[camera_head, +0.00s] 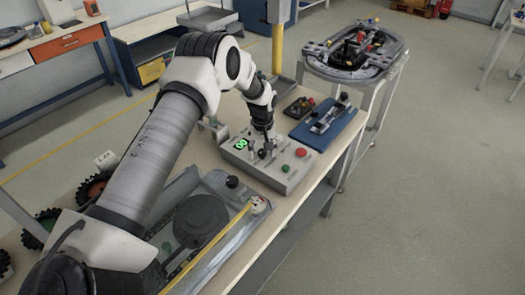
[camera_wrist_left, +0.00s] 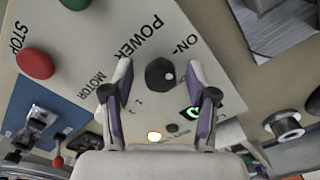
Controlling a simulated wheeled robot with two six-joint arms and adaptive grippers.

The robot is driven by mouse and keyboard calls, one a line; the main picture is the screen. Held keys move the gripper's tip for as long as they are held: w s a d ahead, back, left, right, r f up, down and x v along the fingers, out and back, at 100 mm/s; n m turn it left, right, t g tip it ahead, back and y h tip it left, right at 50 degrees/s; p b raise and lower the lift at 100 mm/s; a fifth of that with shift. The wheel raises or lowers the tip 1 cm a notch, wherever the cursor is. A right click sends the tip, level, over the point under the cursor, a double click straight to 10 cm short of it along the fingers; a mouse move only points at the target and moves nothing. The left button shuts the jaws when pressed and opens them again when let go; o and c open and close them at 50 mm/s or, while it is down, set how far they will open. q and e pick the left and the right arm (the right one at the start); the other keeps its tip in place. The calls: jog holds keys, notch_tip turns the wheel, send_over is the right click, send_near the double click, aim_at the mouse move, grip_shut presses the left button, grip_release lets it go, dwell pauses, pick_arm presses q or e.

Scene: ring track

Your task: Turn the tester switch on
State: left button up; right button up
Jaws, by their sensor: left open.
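The tester box (camera_head: 270,173) is a pale box on the bench, with a lit green display (camera_head: 241,144), a red button (camera_head: 302,152) and a green button (camera_head: 285,168). My left gripper (camera_head: 263,150) points down over its top, partly hiding the controls. In the left wrist view, the round black power switch (camera_wrist_left: 160,73) with a pale dot lies between the spread fingertips of my left gripper (camera_wrist_left: 160,92). Gaps show on both sides of it. The words POWER and ON are beside it. My right gripper is out of view.
A blue plate with a metal fixture (camera_head: 330,117) lies behind the tester. A grey tray (camera_head: 225,185) with a dark disc is in front, near my arm. A ring track (camera_head: 388,65) stands on a separate frame at the back. Floor to the right is clear.

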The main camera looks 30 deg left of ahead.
aim_at(262, 151)
pick_arm(q)
notch_tip(262, 151, up, 12)
dwell(0.4)
